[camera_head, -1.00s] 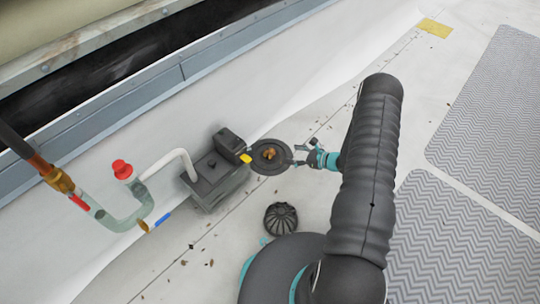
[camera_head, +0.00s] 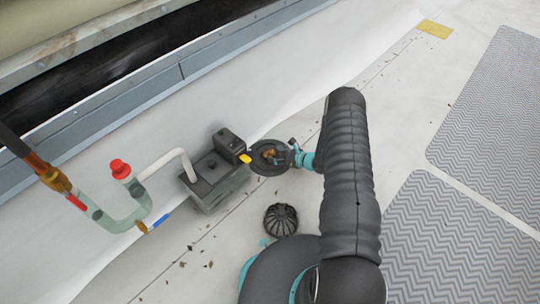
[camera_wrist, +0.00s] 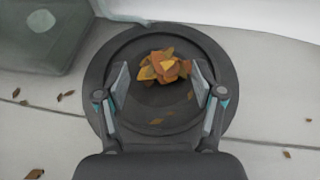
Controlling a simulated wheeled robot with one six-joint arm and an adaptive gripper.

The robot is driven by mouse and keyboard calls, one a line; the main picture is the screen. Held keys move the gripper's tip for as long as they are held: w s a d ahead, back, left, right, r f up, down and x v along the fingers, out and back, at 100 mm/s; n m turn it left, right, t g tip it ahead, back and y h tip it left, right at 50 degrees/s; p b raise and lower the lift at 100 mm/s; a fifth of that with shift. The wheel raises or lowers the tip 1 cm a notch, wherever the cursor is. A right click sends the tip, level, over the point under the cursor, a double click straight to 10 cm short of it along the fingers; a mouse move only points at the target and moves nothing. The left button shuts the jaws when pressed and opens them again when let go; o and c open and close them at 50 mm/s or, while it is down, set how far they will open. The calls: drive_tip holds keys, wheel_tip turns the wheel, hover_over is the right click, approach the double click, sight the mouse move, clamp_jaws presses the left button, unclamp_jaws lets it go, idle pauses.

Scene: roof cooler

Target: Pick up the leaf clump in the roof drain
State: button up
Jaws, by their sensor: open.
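The leaf clump (camera_wrist: 164,67) is a small heap of orange and brown leaves in the dark round roof drain (camera_wrist: 158,123). In the head view the clump (camera_head: 269,153) shows at the middle of the drain (camera_head: 262,168), partly beside my fingers. My gripper (camera_wrist: 160,80) is open, with one finger to the left and one to the right of the clump. A gap shows between each finger and the leaves. In the head view my gripper (camera_head: 281,156) is over the right part of the drain. I cannot tell its exact height above the drain.
A dark domed strainer (camera_head: 281,219) lies on the roof below the drain. A grey box pump (camera_head: 215,180) with a white pipe (camera_head: 176,162) stands close to the drain's left. Loose leaves are scattered around. Grey walkway mats (camera_head: 450,245) lie at right.

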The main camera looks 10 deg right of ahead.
sight(272, 153)
drive_tip(key=shift+x, duration=1.8)
drive_tip(key=c, duration=0.9)
drive_tip(key=shift+c, duration=0.2)
